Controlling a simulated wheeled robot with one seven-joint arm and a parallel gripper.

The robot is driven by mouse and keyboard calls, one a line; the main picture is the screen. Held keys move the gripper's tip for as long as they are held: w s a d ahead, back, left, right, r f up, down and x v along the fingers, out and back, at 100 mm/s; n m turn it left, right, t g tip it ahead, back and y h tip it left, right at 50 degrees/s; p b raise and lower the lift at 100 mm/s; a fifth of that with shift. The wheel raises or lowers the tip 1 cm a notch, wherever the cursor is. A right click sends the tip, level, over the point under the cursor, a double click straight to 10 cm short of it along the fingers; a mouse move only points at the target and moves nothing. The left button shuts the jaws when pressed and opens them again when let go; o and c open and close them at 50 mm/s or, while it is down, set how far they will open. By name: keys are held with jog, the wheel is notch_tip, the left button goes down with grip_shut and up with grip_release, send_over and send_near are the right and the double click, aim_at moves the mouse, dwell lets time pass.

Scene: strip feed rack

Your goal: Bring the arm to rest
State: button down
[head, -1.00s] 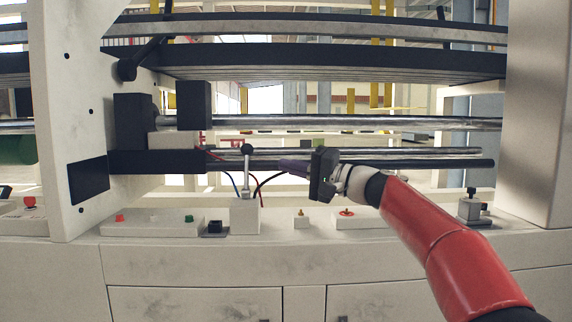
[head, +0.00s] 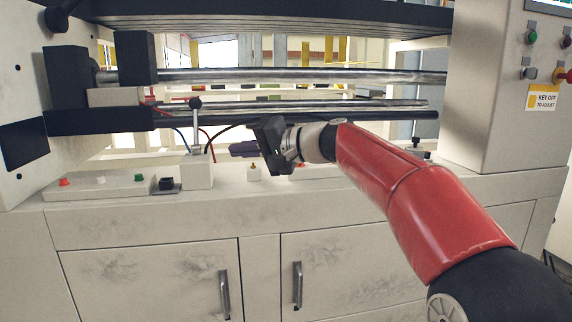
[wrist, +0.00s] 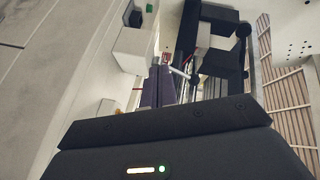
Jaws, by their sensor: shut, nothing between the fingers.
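My arm, red with a black and white wrist, reaches in from the lower right in the head view. My gripper (head: 243,149) points left over the ledge of the rack, its dark purple fingers shut with nothing between them. In the wrist view the closed fingers (wrist: 158,88) point away past the dark gripper body. A black-knobbed lever (head: 196,104) on a white block (head: 197,170) stands left of the fingertips, with a visible gap in the head view. The wrist hides part of the ledge behind it.
Steel rollers (head: 280,76) cross the rack behind my gripper. A strip with buttons (head: 100,187) lies on the ledge at left. Cabinet doors with handles (head: 298,286) are below. A panel post (head: 541,98) with a yellow label stands at right. Red and blue wires loop near the lever.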

jog(key=s+d+f+h, duration=0.8)
jog(key=s+d+f, duration=0.6)
jog(key=s, duration=0.2)
jog(key=s+d+f+h, duration=0.7)
jog(key=s+d+f, duration=0.6)
jog(key=s, duration=0.2)
notch_tip(320, 180, up, 13)
jog(key=p, duration=1.3)
jog(key=shift+s+d+p, duration=0.25)
jog(key=shift+s+p, duration=0.05)
